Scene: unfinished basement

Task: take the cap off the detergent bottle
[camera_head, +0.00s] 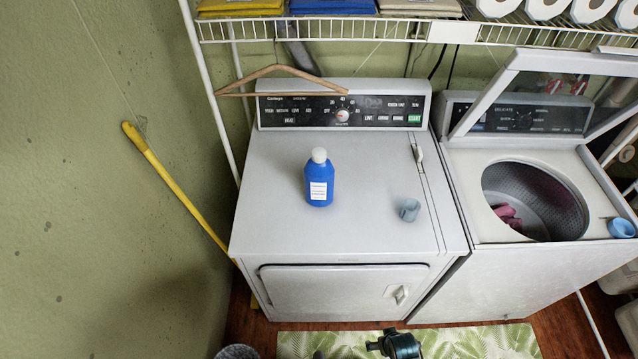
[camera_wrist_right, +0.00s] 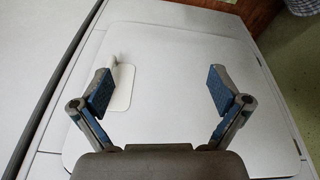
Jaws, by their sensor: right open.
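A blue detergent bottle (camera_head: 319,184) with a white label stands upright on top of the dryer (camera_head: 270,226). Its white cap (camera_head: 319,155) sits on the bottle's neck. In the right wrist view my right gripper (camera_wrist_right: 160,92) is open and empty, its two blue-padded fingers wide apart, with the dryer's front door (camera_wrist_right: 165,55) and its handle (camera_wrist_right: 122,85) behind them. The bottle does not show in the wrist view. In the head view a dark part of my arm (camera_head: 398,345) shows at the bottom edge. My left gripper is not in view.
A grey-blue cup (camera_head: 409,209) stands on the dryer right of the bottle. The washer (camera_head: 480,262) at right has its lid up, with pink cloth (camera_head: 509,216) inside and a blue cup (camera_head: 621,228) on its edge. A wooden hanger (camera_head: 281,72) hangs behind the bottle.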

